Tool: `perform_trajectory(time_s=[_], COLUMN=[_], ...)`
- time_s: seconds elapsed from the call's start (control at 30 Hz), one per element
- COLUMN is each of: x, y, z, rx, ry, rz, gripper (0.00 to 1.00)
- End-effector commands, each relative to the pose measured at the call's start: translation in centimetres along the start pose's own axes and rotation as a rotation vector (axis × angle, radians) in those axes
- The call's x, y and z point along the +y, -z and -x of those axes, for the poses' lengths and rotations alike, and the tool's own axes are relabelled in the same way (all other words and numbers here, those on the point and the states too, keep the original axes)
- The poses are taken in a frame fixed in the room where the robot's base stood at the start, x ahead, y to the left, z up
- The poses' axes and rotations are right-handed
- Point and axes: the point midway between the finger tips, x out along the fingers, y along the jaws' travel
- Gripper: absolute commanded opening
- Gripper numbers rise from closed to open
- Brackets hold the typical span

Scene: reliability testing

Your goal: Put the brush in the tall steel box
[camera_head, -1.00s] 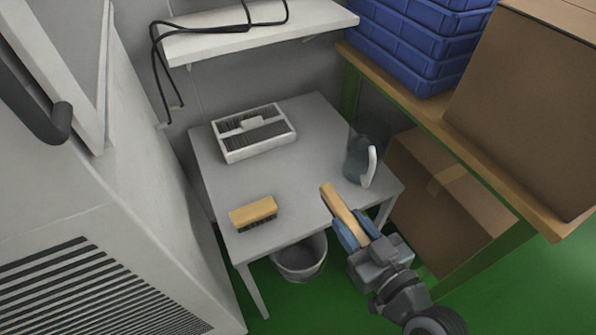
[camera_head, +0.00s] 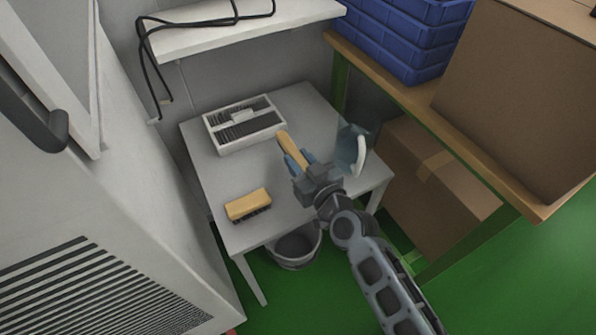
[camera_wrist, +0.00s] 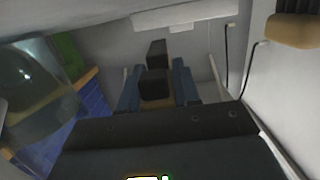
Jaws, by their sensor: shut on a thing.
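My gripper (camera_head: 299,160) is shut on a long tan wooden piece (camera_head: 291,150), held above the grey table and sloping up to the left. It looks like a brush body or handle; its bristles do not show clearly. In the wrist view a dark block (camera_wrist: 156,84) sits between my fingers. A separate yellow brush (camera_head: 247,203) with dark bristles lies at the table's front left; it also shows at the top right of the wrist view (camera_wrist: 296,31). I cannot pick out a tall steel box with certainty.
A white box with dark slats (camera_head: 220,142) stands at the back of the grey table (camera_head: 290,215). A clear jug (camera_head: 345,150) stands right of my gripper. A grey bucket (camera_head: 297,250) is under the table. A white shelf (camera_head: 200,40) overhangs the back. The table's front middle is free.

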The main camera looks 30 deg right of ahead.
Motion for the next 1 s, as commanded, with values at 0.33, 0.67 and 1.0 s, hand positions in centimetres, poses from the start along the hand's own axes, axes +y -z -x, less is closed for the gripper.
perform_trajectory(time_s=[0.33,0.67,1.0], x=[-0.1,0.0,0.0], y=[-3.9,-4.1,-4.4], z=[-0.6,-1.4,-1.4], rx=[0.0,0.001,0.001], ry=[0.001,0.0,0.0], rz=[-0.001,0.0,-0.001], gripper=[0.01,0.01,0.45])
